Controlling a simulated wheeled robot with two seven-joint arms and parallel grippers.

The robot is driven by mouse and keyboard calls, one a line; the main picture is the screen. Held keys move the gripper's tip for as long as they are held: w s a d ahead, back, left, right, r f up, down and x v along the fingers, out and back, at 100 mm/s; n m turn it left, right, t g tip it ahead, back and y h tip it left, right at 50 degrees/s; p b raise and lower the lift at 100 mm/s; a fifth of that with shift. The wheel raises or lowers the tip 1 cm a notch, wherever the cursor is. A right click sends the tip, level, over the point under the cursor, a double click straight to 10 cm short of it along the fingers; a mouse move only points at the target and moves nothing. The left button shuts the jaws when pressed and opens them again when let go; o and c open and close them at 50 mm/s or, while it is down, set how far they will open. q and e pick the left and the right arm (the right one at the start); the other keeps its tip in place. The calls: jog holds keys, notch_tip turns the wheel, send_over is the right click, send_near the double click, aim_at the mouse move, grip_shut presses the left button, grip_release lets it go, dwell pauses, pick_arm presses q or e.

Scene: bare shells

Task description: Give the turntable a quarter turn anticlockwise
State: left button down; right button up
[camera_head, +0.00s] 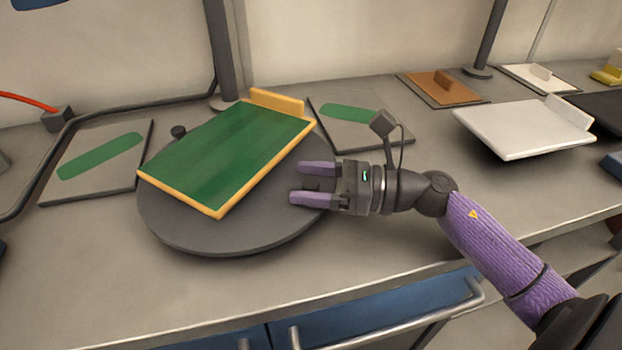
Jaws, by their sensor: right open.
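The turntable (190,232) is a round dark grey disc on the grey worktop, left of the middle. A green board with a yellow rim (225,152) lies on it, tilted across the picture, with a raised yellow lip at its back right. A small black knob (178,131) stands at the disc's back left edge. My right gripper (308,184) reaches in from the right over the disc's right edge. Its two purple fingers are apart, and a dark knob (311,184) shows between them. I cannot tell whether they touch it. My left gripper is out of view.
Flat plates with green stripes lie left (100,160) and behind right (355,120) of the turntable. A white tray (520,128) and a brown plate (443,88) are further right. A dark post (222,50) stands behind. Worktop in front is clear, above blue drawers (380,312).

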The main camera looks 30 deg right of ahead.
jog(key=p+v, duration=0.1)
jog(key=v, duration=0.9)
jog(key=shift+a, duration=0.1)
jog(key=shift+c, duration=0.3)
